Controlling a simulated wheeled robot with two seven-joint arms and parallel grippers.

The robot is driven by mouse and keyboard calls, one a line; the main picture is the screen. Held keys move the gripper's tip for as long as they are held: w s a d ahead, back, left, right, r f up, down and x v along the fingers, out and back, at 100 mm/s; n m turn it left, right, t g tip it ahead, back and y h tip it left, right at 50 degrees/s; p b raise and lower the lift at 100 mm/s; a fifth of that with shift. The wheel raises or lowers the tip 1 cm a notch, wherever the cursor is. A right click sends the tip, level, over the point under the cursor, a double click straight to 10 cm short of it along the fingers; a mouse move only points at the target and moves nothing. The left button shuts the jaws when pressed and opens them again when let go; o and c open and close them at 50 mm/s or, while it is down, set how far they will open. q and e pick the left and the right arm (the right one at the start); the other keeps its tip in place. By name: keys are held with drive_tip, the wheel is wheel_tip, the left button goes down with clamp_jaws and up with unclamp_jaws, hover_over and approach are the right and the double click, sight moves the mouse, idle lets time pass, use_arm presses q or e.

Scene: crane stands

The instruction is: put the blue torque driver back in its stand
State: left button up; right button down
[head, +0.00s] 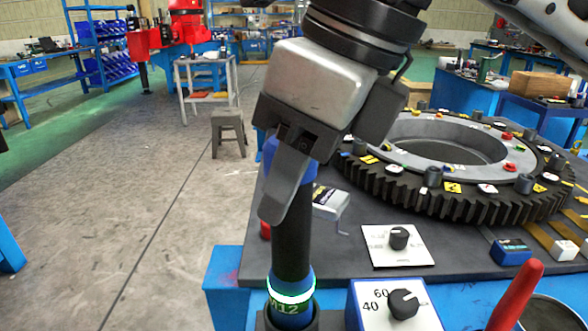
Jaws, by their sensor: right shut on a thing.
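The blue torque driver (293,235) stands nearly upright in the lower middle of the head view. It has a blue upper part, a dark shaft, and a lower blue band with a bright ring and a green M12 marking. My right gripper (288,185) is shut on its upper part, with one finger in front. The driver's lower end is at a dark round stand (270,322) at the bottom edge of the view. The stand is mostly cut off, so I cannot tell how deep the driver sits in it. My left gripper is not in view.
A blue box with a dial marked 40 and 60 (368,318) is close on the right of the stand. A red-handled tool (518,296) sticks up farther right. Behind are a white dial plate (375,258) and a large toothed ring (470,207). Open floor lies left.

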drive_tip(key=shift+f, duration=0.3)
drive_tip(key=shift+f+b, duration=0.6)
drive_tip(key=shift+b, duration=0.25)
drive_tip(key=c, duration=0.8)
unclamp_jaws()
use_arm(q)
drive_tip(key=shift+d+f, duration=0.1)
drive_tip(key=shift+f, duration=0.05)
use_arm(e)
drive_tip(key=shift+f, duration=0.1)
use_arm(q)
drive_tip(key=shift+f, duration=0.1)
use_arm(e)
drive_tip(key=shift+p+v, duration=0.5)
drive_tip(key=shift+v, duration=0.3)
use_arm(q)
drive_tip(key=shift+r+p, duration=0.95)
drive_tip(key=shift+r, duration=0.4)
use_arm(e)
drive_tip(key=shift+v, duration=1.75)
